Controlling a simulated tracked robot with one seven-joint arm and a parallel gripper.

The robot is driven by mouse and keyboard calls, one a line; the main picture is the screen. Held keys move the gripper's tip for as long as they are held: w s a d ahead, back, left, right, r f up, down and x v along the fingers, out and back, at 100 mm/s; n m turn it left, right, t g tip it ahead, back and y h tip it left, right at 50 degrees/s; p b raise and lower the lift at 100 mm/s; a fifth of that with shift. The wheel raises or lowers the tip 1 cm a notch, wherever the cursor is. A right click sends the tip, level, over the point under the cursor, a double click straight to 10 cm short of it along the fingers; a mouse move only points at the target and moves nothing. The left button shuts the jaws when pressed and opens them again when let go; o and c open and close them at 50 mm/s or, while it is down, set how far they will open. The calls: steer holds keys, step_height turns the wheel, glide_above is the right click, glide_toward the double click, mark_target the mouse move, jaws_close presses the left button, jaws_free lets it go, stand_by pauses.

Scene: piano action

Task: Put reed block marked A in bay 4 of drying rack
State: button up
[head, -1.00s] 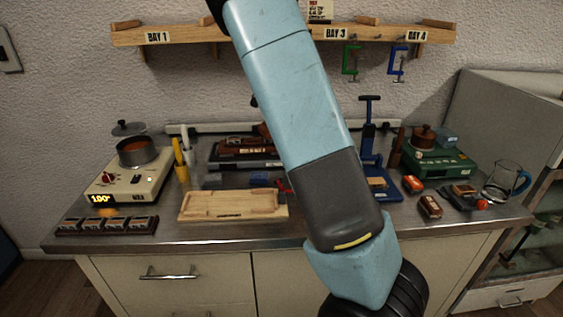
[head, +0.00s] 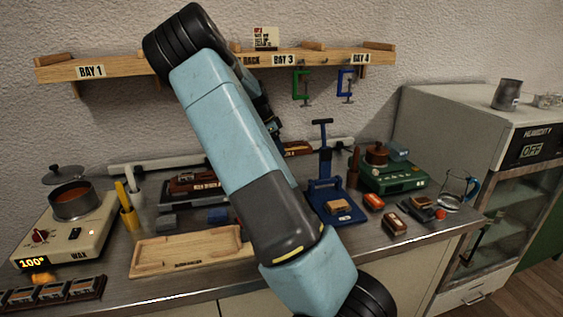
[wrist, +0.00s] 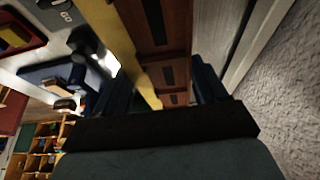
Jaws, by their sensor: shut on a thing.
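My gripper (wrist: 165,90) shows in the wrist view with its dark fingers closed on a reddish-brown reed block (wrist: 165,45) with dark inset panels. No letter on it can be read. In the head view my arm hides most of the gripper; only a dark part shows behind the arm's right edge. The drying rack (head: 130,67) is a wooden shelf on the wall above the bench. Its bay 4 label (head: 360,59) is at the right end, to the right of the gripper. My arm covers part of the rack's left half.
A wax pot (head: 72,203) stands on a hot plate reading 100° at left. A wooden tray (head: 190,252), a blue press (head: 325,185), a green device (head: 390,178) and a glass jug (head: 455,190) stand on the bench. Green (head: 301,88) and blue (head: 346,85) clamps hang under the rack.

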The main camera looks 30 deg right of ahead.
steer(key=w+d+f, duration=0.2)
steer(key=f, duration=0.1)
steer(key=w+d+f, duration=0.1)
steer(key=f, duration=0.1)
steer(key=shift+w+f, duration=0.15)
steer(key=shift+f, duration=0.1)
step_height(320, 180, down, 2)
steer(key=shift+f, duration=0.25)
steer(key=c, duration=0.5)
steer(key=shift+f, duration=0.35)
jaws_close()
steer(key=o, duration=1.8)
jaws_free()
steer(key=shift+c, duration=0.2)
steer(key=shift+a, duration=0.1)
